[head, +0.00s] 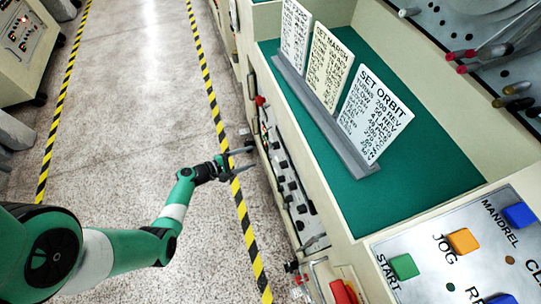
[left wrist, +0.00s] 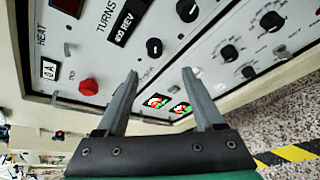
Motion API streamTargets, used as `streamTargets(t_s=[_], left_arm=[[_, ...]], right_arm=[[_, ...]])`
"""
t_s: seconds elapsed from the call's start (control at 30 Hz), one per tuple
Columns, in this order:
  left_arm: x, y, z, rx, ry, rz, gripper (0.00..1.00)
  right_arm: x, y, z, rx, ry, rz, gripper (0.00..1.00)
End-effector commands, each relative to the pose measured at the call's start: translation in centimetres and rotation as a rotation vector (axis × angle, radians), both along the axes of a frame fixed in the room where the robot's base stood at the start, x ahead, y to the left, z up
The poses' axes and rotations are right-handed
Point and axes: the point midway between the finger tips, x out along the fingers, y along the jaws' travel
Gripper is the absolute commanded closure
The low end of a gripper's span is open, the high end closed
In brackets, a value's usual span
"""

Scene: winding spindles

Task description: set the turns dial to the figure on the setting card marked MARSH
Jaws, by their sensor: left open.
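The MARSH card (head: 328,68) stands in the middle of three cards in a grey holder; its figures are too small to read surely. In the left wrist view a TURNS label stands beside a black window (left wrist: 124,28) that seems to read 400 REV. A black knob with a white mark (left wrist: 154,47) sits next to that window and looks like the turns dial. My left gripper (head: 252,158) is open and empty in front of the machine's front panel. In the left wrist view its fingers (left wrist: 163,78) point at the panel, apart from the knob. My right gripper is out of view.
The ORBIT card (head: 372,115) stands nearest in the holder (head: 325,122). A button console (head: 440,255) is at the lower right. The aisle floor (head: 140,90) is clear.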

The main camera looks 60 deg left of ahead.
Motion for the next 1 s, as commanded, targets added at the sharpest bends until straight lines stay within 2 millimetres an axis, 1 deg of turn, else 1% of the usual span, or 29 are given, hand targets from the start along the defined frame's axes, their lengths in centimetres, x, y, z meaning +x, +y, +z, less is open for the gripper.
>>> streamTargets(t_s=[0.03, 0.1, 0.27, 0.37, 0.47, 0.6, 0.7, 0.83, 1.0], left_arm=[[-0.4, -0.1, -0.2, -0.051, -0.026, 0.033, 0.31], [-0.6, -0.1, 0.3, -0.091, -0.046, 0.055, 0.31], [-0.1, 0.0, 0.3, -0.094, -0.048, 0.054, 0.31], [1.0, 0.0, -0.2, -0.094, -0.046, 0.051, 0.31], [3.0, 0.1, -1.0, -0.091, -0.047, 0.049, 0.31], [6.1, 0.3, -2.0, -0.091, -0.046, 0.048, 0.31], [8.1, 0.5, -2.5, -0.091, -0.047, 0.049, 0.31], [9.8, 0.7, -2.9, -0.091, -0.046, 0.051, 0.31], [10.6, 0.7, -2.9, -0.091, -0.045, 0.053, 0.31]], right_arm=[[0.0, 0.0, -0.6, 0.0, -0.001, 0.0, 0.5], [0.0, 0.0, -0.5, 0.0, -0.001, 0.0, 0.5], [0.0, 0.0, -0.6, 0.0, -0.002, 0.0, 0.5], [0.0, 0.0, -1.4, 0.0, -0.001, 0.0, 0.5], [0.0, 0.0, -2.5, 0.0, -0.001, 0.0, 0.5], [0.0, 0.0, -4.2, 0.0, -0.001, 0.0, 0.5], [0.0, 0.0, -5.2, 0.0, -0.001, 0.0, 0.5], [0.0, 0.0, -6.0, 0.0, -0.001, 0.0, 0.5], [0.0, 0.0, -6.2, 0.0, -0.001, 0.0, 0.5]])
